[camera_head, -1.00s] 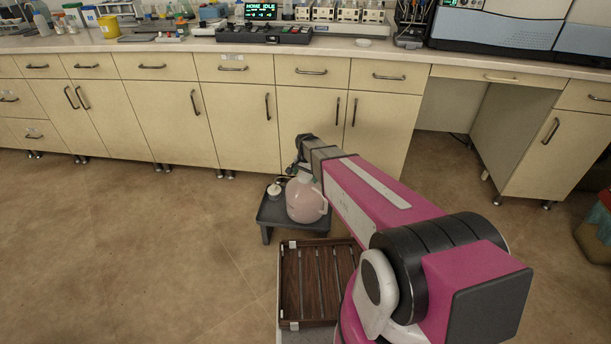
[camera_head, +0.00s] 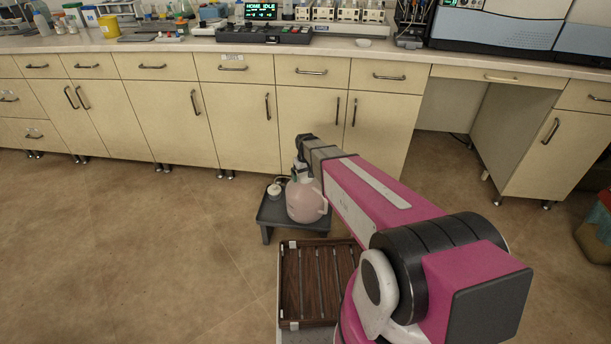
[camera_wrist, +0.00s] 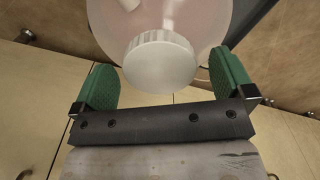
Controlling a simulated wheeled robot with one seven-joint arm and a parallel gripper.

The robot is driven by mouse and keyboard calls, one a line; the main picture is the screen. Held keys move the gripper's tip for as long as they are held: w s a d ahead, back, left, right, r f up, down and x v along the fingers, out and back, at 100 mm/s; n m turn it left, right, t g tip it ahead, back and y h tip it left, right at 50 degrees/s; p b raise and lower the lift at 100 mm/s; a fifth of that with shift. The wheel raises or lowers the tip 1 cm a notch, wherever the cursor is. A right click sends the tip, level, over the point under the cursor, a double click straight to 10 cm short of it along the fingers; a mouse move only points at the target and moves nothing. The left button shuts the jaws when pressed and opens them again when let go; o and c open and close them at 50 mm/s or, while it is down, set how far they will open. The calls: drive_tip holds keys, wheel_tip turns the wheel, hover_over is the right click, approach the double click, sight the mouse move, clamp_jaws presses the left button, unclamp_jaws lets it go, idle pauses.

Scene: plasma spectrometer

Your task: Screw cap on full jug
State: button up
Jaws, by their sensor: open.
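The jug (camera_head: 305,204) is a pale pink, translucent round vessel with a handle on its right. It stands upright on a small dark stool (camera_head: 272,221). In the wrist view the jug body (camera_wrist: 190,18) fills the top, with a white ribbed cap (camera_wrist: 160,62) at its mouth. How far the cap is threaded cannot be seen. My gripper (camera_wrist: 161,66) is open. Its two green fingers stand on either side of the cap, with gaps between them and it. In the head view my gripper (camera_head: 299,174) is over the jug top, partly hidden by my arm.
A small white-topped item (camera_head: 274,190) stands on the stool left of the jug. A brown slatted tray (camera_head: 283,290) lies in front of the stool. Beige cabinets (camera_head: 240,120) stand behind. The floor to the left is clear.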

drive_tip(key=n, duration=0.7)
drive_tip(key=c, duration=1.1)
drive_tip(key=m, duration=0.6)
drive_tip(key=shift+m, duration=0.3)
drive_tip(key=shift+c, duration=0.2)
drive_tip(key=m, duration=0.7)
drive_tip(key=o, duration=1.1)
drive_tip(key=shift+o, duration=0.2)
